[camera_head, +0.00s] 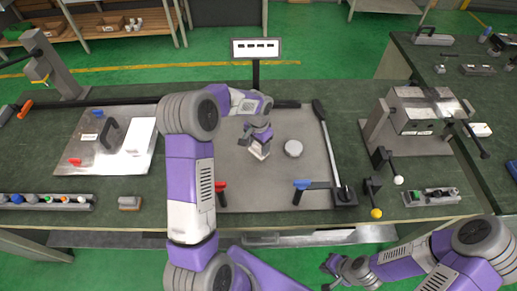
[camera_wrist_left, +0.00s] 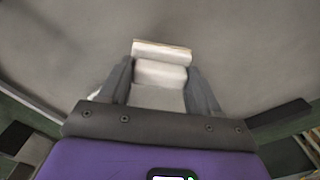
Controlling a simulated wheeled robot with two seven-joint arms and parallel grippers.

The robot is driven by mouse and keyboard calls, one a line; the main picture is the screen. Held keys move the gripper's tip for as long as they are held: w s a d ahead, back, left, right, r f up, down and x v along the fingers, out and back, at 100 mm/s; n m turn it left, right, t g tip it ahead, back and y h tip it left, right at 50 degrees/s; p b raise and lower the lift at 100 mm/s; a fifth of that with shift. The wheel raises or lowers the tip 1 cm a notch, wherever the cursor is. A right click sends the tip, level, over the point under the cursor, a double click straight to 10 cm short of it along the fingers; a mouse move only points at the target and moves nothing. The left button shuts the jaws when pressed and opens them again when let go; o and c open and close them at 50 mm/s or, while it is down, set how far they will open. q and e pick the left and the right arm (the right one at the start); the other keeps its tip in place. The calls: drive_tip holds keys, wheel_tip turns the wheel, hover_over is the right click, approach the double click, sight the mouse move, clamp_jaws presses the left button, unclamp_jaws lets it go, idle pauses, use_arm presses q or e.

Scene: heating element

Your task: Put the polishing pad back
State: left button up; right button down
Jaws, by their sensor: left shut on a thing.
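My left gripper (camera_head: 258,146) is over the grey plate in the middle of the bench. It is shut on a pale block, which I take to be the polishing pad (camera_head: 259,153). In the left wrist view the pad (camera_wrist_left: 162,50) sits between the two dark fingers (camera_wrist_left: 160,88), its far end extending past them. The gripper hides part of it, and I cannot tell whether it touches the plate. My right gripper (camera_head: 333,270) is low at the bottom, in front of the bench; its finger opening is unclear.
A long-handled lever (camera_head: 328,150) and red and blue clamps (camera_head: 312,185) border the plate. A small grey-brown block (camera_head: 130,203) lies at front left. A metal machine (camera_head: 420,110) stands right.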

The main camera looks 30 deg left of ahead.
sight(258, 145)
use_arm(q)
drive_tip(key=shift+f, duration=1.35)
drive_tip(key=shift+f, duration=0.1)
drive_tip(key=o, duration=1.2)
drive_tip(key=shift+r, duration=0.2)
wheel_tip(258, 145, up, 12)
drive_tip(key=shift+f+p, duration=0.1)
drive_tip(key=shift+p, duration=0.35)
